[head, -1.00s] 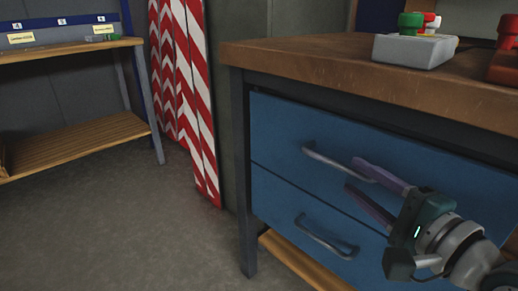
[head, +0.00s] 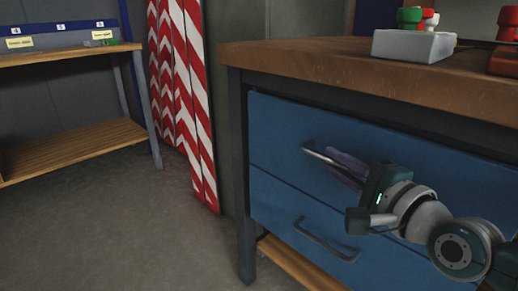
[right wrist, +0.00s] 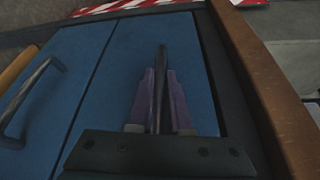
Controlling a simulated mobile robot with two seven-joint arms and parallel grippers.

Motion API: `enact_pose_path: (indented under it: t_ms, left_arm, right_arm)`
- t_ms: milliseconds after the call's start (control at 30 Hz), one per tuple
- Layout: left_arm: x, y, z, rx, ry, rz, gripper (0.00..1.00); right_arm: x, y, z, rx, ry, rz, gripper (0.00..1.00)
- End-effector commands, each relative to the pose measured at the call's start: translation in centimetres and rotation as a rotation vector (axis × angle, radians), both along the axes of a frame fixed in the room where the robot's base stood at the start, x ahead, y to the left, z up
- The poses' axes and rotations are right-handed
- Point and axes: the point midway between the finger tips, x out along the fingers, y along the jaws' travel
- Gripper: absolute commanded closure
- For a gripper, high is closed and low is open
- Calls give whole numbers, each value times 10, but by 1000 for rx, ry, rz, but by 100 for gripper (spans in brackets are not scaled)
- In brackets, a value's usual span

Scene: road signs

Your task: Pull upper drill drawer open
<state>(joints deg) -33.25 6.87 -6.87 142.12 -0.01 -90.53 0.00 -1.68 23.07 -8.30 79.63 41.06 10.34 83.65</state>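The upper blue drawer (head: 275,125) sits in the workbench and looks flush with the front. Its metal bar handle (head: 314,152) is partly hidden by my right gripper (head: 345,168). In the right wrist view the handle (right wrist: 163,58) runs lengthwise between the two purple fingers of my right gripper (right wrist: 159,90). The fingers are close together, one on each side of the bar, and look shut on it. My left gripper is not in view.
The lower blue drawer (head: 275,205) is below, with its own handle (head: 325,240). The wooden benchtop (head: 300,55) overhangs the drawers and carries a grey block (head: 412,46). Red-and-white striped boards (head: 185,100) stand left of the bench. Open floor (head: 110,230) lies at left.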

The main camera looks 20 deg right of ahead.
Motion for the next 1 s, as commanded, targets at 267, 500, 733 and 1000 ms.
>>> enact_pose_path:
  t_ms: [267,500,733,1000]
  left_arm:
    - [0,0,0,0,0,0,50]
    - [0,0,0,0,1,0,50]
    - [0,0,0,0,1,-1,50]
    - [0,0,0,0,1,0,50]
  right_arm:
    - [0,0,0,0,0,0,100]
    - [0,0,0,0,0,0,100]
    - [0,0,0,0,0,0,100]
    - [0,0,0,0,-1,0,100]
